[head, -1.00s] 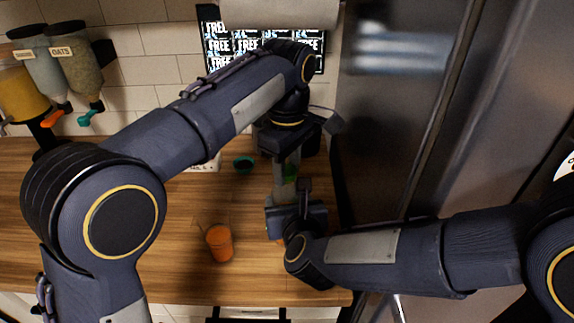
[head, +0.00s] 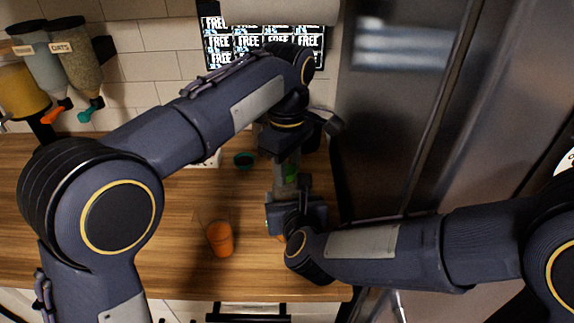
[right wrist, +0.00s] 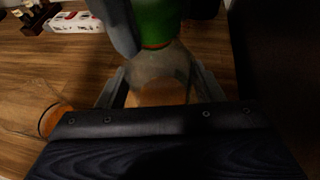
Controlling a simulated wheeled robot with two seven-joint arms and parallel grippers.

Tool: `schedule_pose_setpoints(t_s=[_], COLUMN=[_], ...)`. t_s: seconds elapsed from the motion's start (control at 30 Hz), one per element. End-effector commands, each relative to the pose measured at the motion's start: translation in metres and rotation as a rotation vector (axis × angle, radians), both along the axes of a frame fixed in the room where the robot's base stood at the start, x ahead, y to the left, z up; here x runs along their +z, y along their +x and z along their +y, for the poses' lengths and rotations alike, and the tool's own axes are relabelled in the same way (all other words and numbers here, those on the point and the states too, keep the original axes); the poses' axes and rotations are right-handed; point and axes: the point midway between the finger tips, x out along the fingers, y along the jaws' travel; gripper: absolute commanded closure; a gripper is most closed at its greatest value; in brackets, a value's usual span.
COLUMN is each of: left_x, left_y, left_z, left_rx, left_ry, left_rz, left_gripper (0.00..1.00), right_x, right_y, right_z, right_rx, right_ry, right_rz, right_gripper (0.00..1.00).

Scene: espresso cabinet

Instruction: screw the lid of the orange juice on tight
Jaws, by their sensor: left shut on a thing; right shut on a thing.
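The orange juice bottle is clear with orange juice low inside; it shows best in the right wrist view (right wrist: 165,68). Its green lid (right wrist: 157,22) sits on top of the neck; a bit of green also shows in the head view (head: 291,174). My right gripper (right wrist: 160,88) is shut around the bottle body, a finger on each side. My left gripper (head: 287,172) comes from above and is shut on the lid, with its fingers at both sides of the green. My arms hide most of the bottle in the head view, and I cannot tell how tight the lid is.
A steel fridge (head: 395,120) closes off the right. Dispensers (head: 75,60) hang at the left.

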Motion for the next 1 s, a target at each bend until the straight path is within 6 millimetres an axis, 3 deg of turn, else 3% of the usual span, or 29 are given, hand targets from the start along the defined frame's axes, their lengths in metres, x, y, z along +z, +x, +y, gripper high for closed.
schedule_pose_setpoints(t_s=[0.03,0.17,1.0], left_x=[-0.009,-0.009,0.005], left_y=[0.0,0.0,0.0], left_z=[0.001,0.001,0.0], left_rx=[0.002,0.003,0.001], left_ry=[0.011,0.011,0.009], left_rz=[0.013,0.014,0.009], left_gripper=[0.88,0.88,0.88], right_x=[0.001,0.001,0.001], right_y=[0.0,0.0,0.0], right_z=[0.001,0.001,0.001], right_rx=[0.001,0.002,0.001], right_ry=[0.002,0.003,0.001], right_rz=[-0.004,-0.004,-0.004], right_gripper=[0.8,0.8,0.8])
